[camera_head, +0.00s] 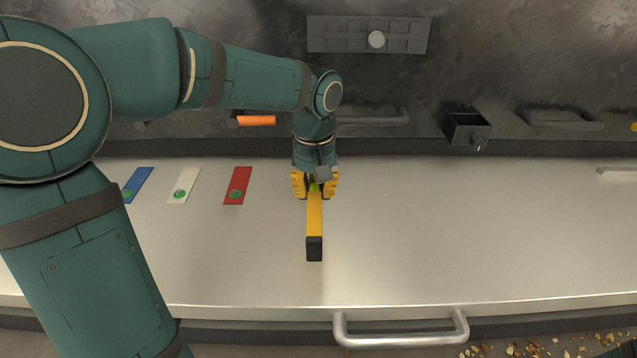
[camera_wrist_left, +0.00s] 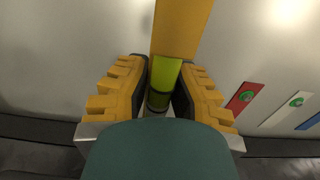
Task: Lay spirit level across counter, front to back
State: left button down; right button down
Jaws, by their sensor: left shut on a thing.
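The spirit level (camera_head: 315,220) is a yellow bar with a black end cap. In the head view it lies front to back over the steel counter (camera_head: 450,230), its capped end toward the front edge. My left gripper (camera_head: 315,187) is shut on it toward its rear. In the left wrist view the yellow fingers (camera_wrist_left: 160,95) sit on both sides of the level's green vial (camera_wrist_left: 164,75). The level's far end is hidden by the gripper. I cannot tell whether the level touches the counter. My right gripper is not in view.
Blue (camera_head: 138,184), white (camera_head: 184,184) and red (camera_head: 238,185) cards lie on the counter to the left. A dark open box (camera_head: 467,128) and an orange handle (camera_head: 256,120) are at the back wall. A bar handle (camera_head: 400,335) is at the front edge. The counter's right side is mostly clear.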

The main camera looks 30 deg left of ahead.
pick_arm(q)
jog(key=shift+f+b, duration=1.75)
jog(key=shift+f, duration=0.8)
jog(key=shift+f, duration=0.65)
jog(key=c, duration=0.9)
grip_release()
